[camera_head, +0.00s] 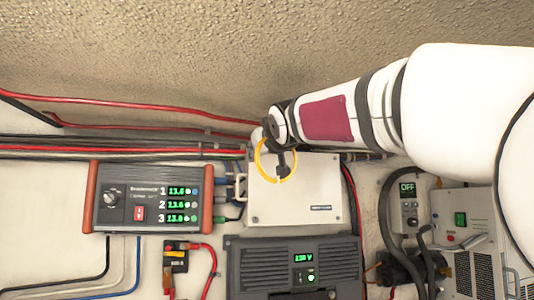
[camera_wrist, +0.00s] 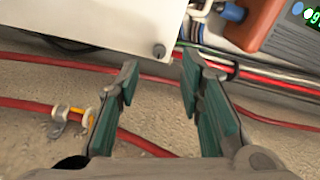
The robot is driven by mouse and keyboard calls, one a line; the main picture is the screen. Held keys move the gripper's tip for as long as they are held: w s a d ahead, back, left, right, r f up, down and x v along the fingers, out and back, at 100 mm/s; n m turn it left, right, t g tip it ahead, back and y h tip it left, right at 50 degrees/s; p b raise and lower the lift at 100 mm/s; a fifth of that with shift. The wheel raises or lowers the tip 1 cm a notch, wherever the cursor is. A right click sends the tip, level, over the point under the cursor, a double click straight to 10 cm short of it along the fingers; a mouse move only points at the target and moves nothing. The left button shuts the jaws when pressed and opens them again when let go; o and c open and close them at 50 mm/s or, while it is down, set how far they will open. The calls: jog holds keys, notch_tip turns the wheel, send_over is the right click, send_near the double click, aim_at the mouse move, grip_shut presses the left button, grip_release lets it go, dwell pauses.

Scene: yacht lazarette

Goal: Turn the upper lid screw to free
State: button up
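The white lidded box (camera_head: 320,190) is on the wall below my arm. My gripper (camera_head: 281,168) is in front of its upper left part and covers some of the lid. In the wrist view the box (camera_wrist: 90,18) fills the top left. One dark round screw (camera_wrist: 158,51) shows near the lid's corner. My gripper (camera_wrist: 160,60) is open and empty, its green-padded fingers apart, and the screw lies between the fingertips in the picture. I cannot tell whether a finger touches the lid. In the head view the gripper hides that corner.
An orange-ended display unit (camera_head: 150,197) is left of the box, with connectors and cables between. A dark grey unit (camera_head: 295,268) is below. Red cables (camera_head: 130,104) run along the wall; one (camera_wrist: 70,112) passes behind my fingers. A yellow ring (camera_head: 259,160) shows around my gripper.

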jog(key=shift+p+x, duration=0.35)
jog(key=shift+x, duration=2.6)
grip_shut()
